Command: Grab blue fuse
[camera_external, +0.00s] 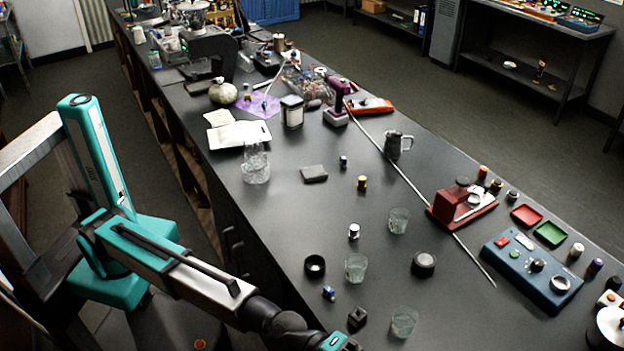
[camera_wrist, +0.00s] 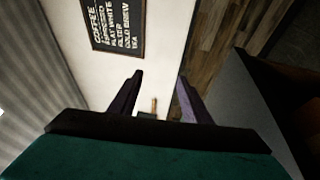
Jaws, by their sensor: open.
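A small blue fuse-like cylinder (camera_external: 329,293) lies on the black counter in the external view, near its front edge and close to my wrist. A second small dark-blue cylinder (camera_external: 343,161) stands farther back, beside a dark flat block. I cannot tell from their look which one is the blue fuse. My gripper (camera_wrist: 160,78) is open in the wrist view, its two dark fingers apart with nothing held between them. It points toward a white wall, and no fuse shows in that view. In the external view the fingers are cut off by the bottom edge.
Glass tumblers (camera_external: 356,267), a black round cap (camera_external: 315,265), a dark small block (camera_external: 357,318) and a white-topped cylinder (camera_external: 354,231) stand around the nearer blue cylinder. A blue panel box (camera_external: 530,268) sits at right. A menu board (camera_wrist: 116,26) hangs on the wall.

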